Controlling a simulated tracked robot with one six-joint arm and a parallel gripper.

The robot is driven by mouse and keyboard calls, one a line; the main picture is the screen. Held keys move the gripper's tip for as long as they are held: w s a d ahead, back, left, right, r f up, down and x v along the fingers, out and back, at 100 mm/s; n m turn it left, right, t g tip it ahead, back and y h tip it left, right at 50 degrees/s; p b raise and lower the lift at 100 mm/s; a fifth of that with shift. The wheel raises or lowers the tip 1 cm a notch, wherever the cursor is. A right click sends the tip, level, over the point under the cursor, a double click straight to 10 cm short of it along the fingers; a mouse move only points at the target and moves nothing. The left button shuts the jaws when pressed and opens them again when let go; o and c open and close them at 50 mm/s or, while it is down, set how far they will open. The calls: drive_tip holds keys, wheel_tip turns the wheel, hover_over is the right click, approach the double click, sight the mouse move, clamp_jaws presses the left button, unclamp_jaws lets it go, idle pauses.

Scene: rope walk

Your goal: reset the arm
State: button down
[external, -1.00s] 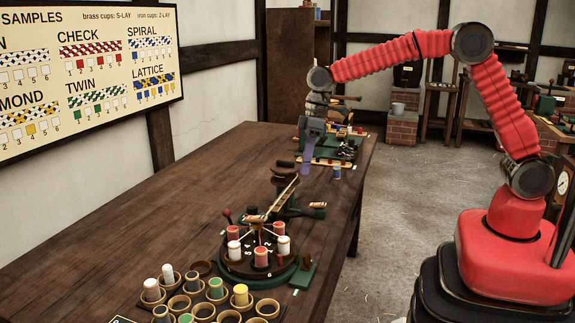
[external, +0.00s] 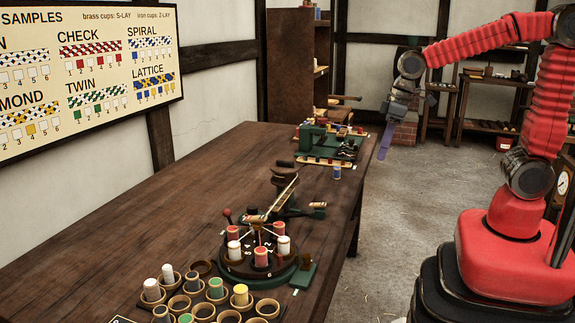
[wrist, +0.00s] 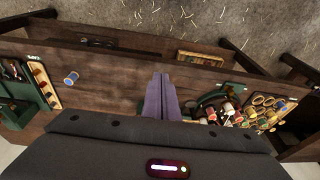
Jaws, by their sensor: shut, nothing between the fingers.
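My gripper (external: 384,143) hangs from my red arm to the right of the table's (external: 190,170) far end, over the open floor. Its purple fingers point down and hold nothing. In the wrist view the two fingers (wrist: 161,97) lie side by side, closed together. The gripper is apart from everything on the table.
A braiding stand with red and white bobbins (external: 260,255) sits near the table's front, beside a rack of cups (external: 205,310). The floor (external: 420,220) right of the table is clear.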

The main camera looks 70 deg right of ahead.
drive_tip(key=s+d+r+t, duration=0.2)
drive_tip(key=s+r+t, duration=0.1)
drive_tip(key=s, duration=1)
drive_tip(key=shift+s+r+h, duration=0.25)
drive_tip(key=shift+r+h, duration=0.05)
drive_tip(key=shift+r, duration=0.2)
drive_tip(key=c, duration=2.4)
unclamp_jaws()
drive_tip(key=shift+c, duration=0.2)
